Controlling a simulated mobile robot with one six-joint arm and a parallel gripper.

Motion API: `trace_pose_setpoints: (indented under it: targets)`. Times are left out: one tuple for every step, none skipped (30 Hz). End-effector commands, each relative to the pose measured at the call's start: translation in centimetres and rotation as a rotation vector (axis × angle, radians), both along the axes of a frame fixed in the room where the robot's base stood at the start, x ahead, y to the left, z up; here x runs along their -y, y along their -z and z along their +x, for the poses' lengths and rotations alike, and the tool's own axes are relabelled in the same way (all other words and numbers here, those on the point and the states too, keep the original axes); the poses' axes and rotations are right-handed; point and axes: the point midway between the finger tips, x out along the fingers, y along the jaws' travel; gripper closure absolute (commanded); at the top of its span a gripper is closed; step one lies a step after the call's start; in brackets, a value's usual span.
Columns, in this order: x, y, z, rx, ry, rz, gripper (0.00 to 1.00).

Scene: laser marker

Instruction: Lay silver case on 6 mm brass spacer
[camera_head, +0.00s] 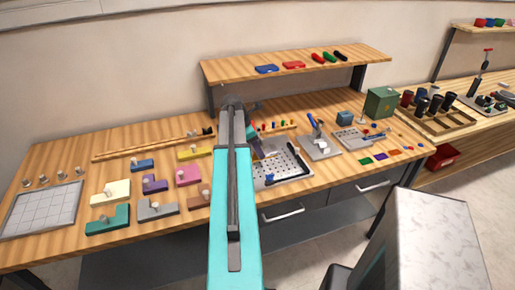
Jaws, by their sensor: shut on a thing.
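My arm (234,200) rises through the middle of the view, and its end is hidden behind its own links. I cannot make out my gripper's fingers or anything between them. A small dark, tilted shape with a yellowish edge (254,147) shows just right of the arm, too small to identify. I cannot pick out the silver case or the brass spacer for certain.
Coloured blocks with pale knobs and a gridded plate (40,210) cover the bench left of my arm. To the right stand a blue-handled device (318,143), a green box (380,102) and small coloured tiles. A raised shelf (300,64) runs along the back.

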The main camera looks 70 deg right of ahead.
Motion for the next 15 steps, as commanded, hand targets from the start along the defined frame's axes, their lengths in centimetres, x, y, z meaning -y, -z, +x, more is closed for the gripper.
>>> trace_pose_setpoints:
  targets:
    - [-0.02, 0.19, -0.04, -0.001, 0.0, 0.001, 0.8]
    - [-0.01, 0.26, -0.04, -0.001, 0.0, 0.001, 0.8]
    - [-0.01, 0.32, -0.04, -0.001, 0.0, 0.001, 0.8]
    - [0.0, 0.33, -0.04, 0.0, 0.0, 0.0, 0.8]
    - [0.0, 0.33, -0.04, 0.0, 0.0, 0.0, 0.8]
    - [0.0, 0.33, -0.05, 0.0, 0.001, 0.0, 0.8]
    - [0.01, 0.33, -0.06, 0.0, 0.001, 0.0, 0.8]
    - [0.01, 0.33, -0.06, 0.0, 0.001, 0.0, 0.8]
    - [0.01, 0.31, -0.06, 0.0, 0.001, 0.0, 0.8]
    - [0.01, 0.32, -0.06, 0.0, 0.001, 0.0, 0.8]
    - [0.01, 0.34, -0.06, 0.0, 0.001, 0.0, 0.8]
    - [0.01, 0.4, -0.06, 0.0, 0.001, 0.0, 0.8]
    - [0.01, 0.46, -0.07, 0.0, 0.001, 0.0, 0.8]
    - [0.01, 0.52, -0.08, 0.0, 0.001, 0.0, 0.8]
    - [0.02, 0.6, -0.08, 0.0, 0.001, 0.0, 0.8]
